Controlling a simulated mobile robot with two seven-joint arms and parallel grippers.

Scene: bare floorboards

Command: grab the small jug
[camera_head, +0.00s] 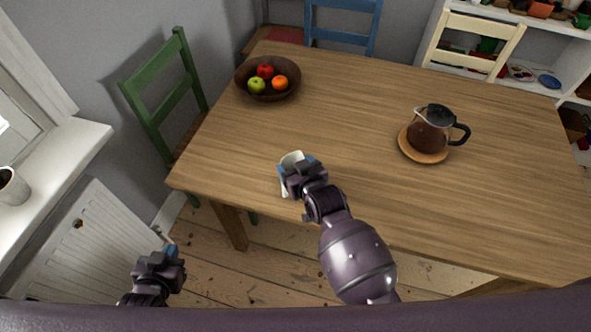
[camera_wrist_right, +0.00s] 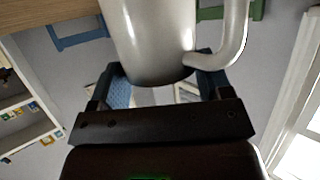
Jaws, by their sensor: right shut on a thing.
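The small jug (camera_head: 290,160) is white and shows near the table's front left edge, partly hidden by my right gripper. My right gripper (camera_head: 300,173) is shut on it. In the right wrist view the jug (camera_wrist_right: 157,40) sits between the two blue-padded fingers of the right gripper (camera_wrist_right: 160,85), with its curved handle to the right. Whether the jug rests on the table or is a little above it, I cannot tell. My left gripper (camera_head: 170,252) is low at the left, off the table and away from the jug; its opening is not clear.
On the wooden table (camera_head: 350,110), a bowl of fruit (camera_head: 245,88) stands at the back left. A glass coffee pot (camera_head: 428,133) stands on a round wooden trivet (camera_head: 424,156) at the right. Green (camera_head: 160,92), blue (camera_head: 343,25) and cream (camera_head: 475,45) chairs surround it. The table's middle is clear.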

